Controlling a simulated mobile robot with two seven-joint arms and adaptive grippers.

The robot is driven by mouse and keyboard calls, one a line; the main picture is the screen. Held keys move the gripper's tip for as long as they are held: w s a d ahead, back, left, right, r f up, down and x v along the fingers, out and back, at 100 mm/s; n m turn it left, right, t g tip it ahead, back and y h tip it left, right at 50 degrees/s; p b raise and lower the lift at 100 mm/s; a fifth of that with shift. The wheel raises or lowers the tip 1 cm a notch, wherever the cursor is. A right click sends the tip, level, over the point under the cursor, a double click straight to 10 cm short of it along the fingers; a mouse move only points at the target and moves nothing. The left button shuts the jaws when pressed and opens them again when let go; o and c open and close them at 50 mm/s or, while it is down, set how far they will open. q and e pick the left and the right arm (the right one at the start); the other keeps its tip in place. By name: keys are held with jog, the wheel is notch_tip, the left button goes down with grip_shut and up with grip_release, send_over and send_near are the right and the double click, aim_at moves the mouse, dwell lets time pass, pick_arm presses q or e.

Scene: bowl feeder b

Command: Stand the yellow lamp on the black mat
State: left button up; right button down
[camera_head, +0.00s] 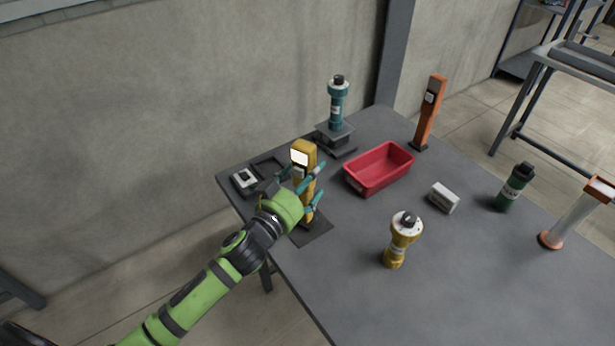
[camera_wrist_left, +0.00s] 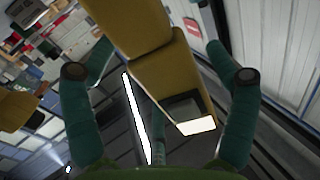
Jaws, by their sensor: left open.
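The yellow lamp (camera_head: 303,156), a tall slim block with a bright white panel near its top, stands upright in the head view. Its lower end is over the black mat (camera_head: 315,235) at the table's left edge and looks to rest on it; my gripper hides part of it. My left gripper (camera_head: 317,184) is open, with its teal fingers on either side of the lamp. In the left wrist view the yellow body (camera_wrist_left: 165,65) lies between the two spread fingers (camera_wrist_left: 161,73). I cannot tell whether either finger touches it. My right gripper is not in view.
A red tray (camera_head: 378,183) stands right of the lamp. A yellow torch-like item (camera_head: 401,245), a white box (camera_head: 443,197), a green bottle-like item (camera_head: 513,187), an orange post (camera_head: 430,115) and a teal cylinder on a stand (camera_head: 337,108) stand around. The table's front right is clear.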

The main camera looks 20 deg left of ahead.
pick_arm(q)
jog(key=shift+r, duration=0.3)
jog(key=b+v, duration=0.2)
jog(key=v, duration=1)
jog(key=shift+f, duration=0.15)
